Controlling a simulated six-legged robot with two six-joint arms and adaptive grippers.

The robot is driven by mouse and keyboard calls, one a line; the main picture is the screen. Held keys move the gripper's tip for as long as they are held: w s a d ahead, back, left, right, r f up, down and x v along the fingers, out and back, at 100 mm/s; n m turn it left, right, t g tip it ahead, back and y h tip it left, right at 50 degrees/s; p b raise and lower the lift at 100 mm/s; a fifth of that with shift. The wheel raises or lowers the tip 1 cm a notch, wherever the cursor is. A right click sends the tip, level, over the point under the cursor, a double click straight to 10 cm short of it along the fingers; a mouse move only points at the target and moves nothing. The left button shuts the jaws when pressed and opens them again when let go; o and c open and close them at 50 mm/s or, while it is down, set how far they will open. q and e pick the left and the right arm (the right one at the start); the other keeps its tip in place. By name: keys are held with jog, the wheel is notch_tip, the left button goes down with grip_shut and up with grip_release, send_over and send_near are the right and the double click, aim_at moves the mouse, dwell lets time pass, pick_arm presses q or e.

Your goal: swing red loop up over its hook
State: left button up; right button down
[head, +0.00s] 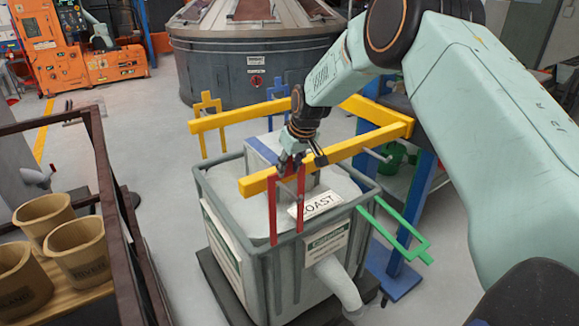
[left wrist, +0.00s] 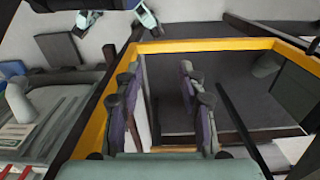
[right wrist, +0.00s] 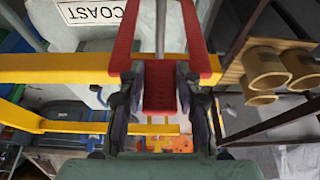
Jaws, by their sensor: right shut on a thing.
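The red loop (head: 272,212) rises from the front of the grey bulk bag bin, its two straps upright in front of the yellow frame's near beam (head: 345,150). My right gripper (head: 298,160) is shut on the loop's top crosspiece, at about beam height. In the right wrist view the red loop (right wrist: 160,90) sits between the fingers, with a thin grey rod, seemingly the hook (right wrist: 160,28), showing between its straps. I cannot tell whether the rod passes through the loop. My left gripper (left wrist: 160,85) is open and empty in the left wrist view.
A green loop (head: 400,238) sticks out right of the bin (head: 262,262). A yellow loop (head: 206,105) and a blue loop (head: 290,88) stand at the back. Wooden buckets (head: 78,250) fill a rack at left. A large grey vessel (head: 255,65) stands behind.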

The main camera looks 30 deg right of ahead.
jog(key=shift+w+r, duration=0.35)
jog(key=shift+r, duration=0.15)
jog(key=c, duration=1.3)
grip_release()
jog(key=o, duration=0.4)
jog(key=shift+s+f, duration=0.15)
jog(key=shift+s, duration=0.05)
jog(key=shift+f, duration=0.1)
jog(key=v, duration=1.2)
